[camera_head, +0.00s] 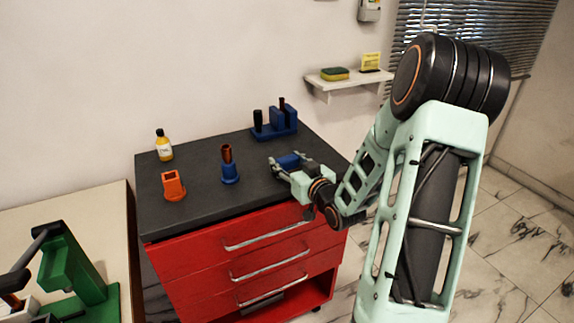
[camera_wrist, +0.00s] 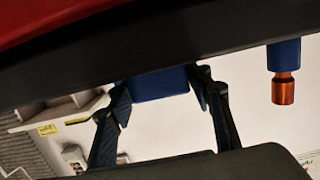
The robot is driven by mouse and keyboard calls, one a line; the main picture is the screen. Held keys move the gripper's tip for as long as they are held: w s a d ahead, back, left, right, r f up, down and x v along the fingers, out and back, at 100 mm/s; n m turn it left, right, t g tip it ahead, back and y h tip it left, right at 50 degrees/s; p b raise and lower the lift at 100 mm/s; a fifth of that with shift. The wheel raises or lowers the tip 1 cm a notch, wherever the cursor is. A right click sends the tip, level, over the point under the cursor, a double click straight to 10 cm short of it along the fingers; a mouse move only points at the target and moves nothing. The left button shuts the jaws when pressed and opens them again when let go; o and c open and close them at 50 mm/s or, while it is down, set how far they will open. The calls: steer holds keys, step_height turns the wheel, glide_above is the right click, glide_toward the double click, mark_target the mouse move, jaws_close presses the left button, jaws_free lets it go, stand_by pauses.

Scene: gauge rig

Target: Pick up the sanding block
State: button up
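A plain blue block, which looks like the sanding block (camera_head: 288,161), is on the right part of the dark worktop. It also shows in the wrist view (camera_wrist: 160,83), against the dark top, in a picture that is upside down. My gripper (camera_head: 289,164) reaches in low over the worktop from the right. In the wrist view, the fingers of my gripper (camera_wrist: 163,92) stand one on each side of the block, close to its sides. Whether they press on it cannot be made out. The fingers hide part of the block in the head view.
A blue holder (camera_head: 275,133) with upright pieces stands behind. A copper cylinder (camera_head: 227,153) on a blue base (camera_head: 230,173), an orange piece (camera_head: 173,187) and a yellow bottle (camera_head: 164,146) stand left on the worktop (camera_head: 200,205). A wall shelf (camera_head: 348,82) holds a sponge (camera_head: 335,74).

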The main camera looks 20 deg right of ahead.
mark_target(287, 158)
steer(key=c, duration=0.6)
steer(key=shift+c, duration=0.2)
steer(key=shift+r, duration=0.15)
steer(key=shift+r+p, duration=0.45)
step_height(287, 158, up, 2)
steer(key=shift+r+p, duration=0.15)
steer(key=shift+p, duration=0.65)
steer(key=s+r+p, duration=0.8)
steer(key=s+p, duration=0.1)
steer(key=shift+s+d+r, duration=0.2)
steer(key=shift+s+d, duration=0.1)
steer(key=shift+s, duration=0.05)
